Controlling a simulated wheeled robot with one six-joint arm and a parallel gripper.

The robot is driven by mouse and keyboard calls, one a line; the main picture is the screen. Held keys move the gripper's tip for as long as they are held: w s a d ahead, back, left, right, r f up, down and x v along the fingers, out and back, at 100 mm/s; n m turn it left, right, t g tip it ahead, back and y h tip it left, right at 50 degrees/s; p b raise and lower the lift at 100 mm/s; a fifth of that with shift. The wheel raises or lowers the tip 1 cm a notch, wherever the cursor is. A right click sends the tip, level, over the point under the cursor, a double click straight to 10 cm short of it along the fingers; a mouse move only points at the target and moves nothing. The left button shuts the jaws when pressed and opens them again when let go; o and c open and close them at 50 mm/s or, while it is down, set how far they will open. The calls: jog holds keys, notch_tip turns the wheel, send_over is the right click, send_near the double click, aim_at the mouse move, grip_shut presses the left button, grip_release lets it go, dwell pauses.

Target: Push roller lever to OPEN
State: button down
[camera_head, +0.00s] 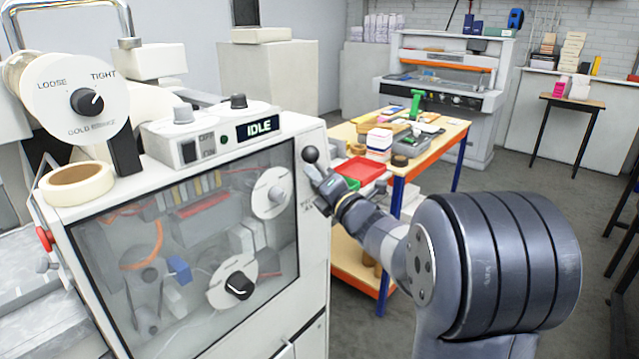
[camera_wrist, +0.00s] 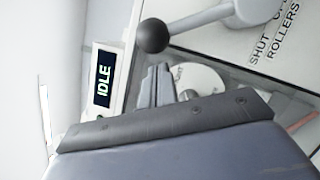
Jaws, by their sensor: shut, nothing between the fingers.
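The roller lever has a black ball knob (camera_head: 310,154) at the right edge of the machine's front. In the wrist view the knob (camera_wrist: 152,35) sits on a pale grey arm (camera_wrist: 195,20) that runs to a hub at the upper right. Printed words there read "SHUT" and "ROLLERS"; no OPEN mark is readable. My gripper (camera_wrist: 157,72) is shut and empty, its tips just below the knob in the wrist view, with a small gap in the picture. In the head view my gripper (camera_head: 324,184) is close by the knob and hides part of the lever. I cannot tell whether they touch.
The machine's display (camera_head: 259,128) reads IDLE. A clear window (camera_head: 190,240) with dials covers the machine's front. A blue-legged worktable (camera_head: 455,127) with a red tray (camera_head: 361,169) and other items stands behind my arm.

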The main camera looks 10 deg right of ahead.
jog(key=shift+w+d+r, duration=0.25)
jog(key=shift+w+r, duration=0.1)
jog(key=shift+w, duration=0.25)
jog(key=shift+r, duration=0.1)
